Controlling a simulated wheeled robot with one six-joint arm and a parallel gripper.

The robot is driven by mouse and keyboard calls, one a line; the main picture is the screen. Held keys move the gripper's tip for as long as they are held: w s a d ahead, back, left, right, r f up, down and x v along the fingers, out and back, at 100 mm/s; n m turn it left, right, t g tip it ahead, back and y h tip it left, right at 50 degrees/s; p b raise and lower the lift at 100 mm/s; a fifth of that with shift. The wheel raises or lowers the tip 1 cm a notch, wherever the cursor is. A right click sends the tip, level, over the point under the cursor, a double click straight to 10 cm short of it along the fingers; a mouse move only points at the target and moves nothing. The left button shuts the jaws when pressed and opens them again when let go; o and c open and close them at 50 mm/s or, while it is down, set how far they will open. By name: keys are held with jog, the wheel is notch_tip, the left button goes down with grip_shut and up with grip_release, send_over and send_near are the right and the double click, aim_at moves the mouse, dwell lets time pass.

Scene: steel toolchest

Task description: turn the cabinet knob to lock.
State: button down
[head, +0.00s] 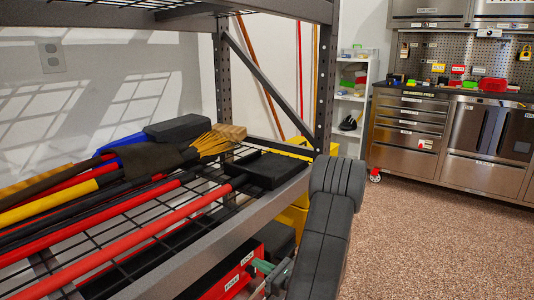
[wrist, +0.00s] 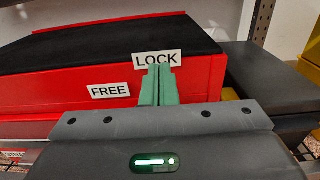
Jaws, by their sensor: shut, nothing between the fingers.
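A red cabinet (wrist: 60,90) with a black top fills the middle of the wrist view. Its front carries a white FREE label (wrist: 109,91) and, higher and to the right, a white LOCK label (wrist: 157,59). My gripper (wrist: 160,70) has green fingers, pressed together and empty, in front of the red face. Their tips overlap the lower edge of the LOCK label in the picture. I cannot make out the knob; the fingers may hide it. In the head view the red cabinet (head: 232,283) shows low under the shelf, with my gripper (head: 260,267) close beside its labelled face.
A wire shelf (head: 110,245) with a steel front beam stands above the cabinet, loaded with long-handled tools and a black tray (head: 268,170). A perforated post (head: 326,85) rises at its right corner. Open speckled floor (head: 430,220) leads to a steel toolchest (head: 410,125).

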jog(key=v, duration=0.6)
jog(key=shift+r, duration=0.2)
jog(key=shift+a, duration=0.1)
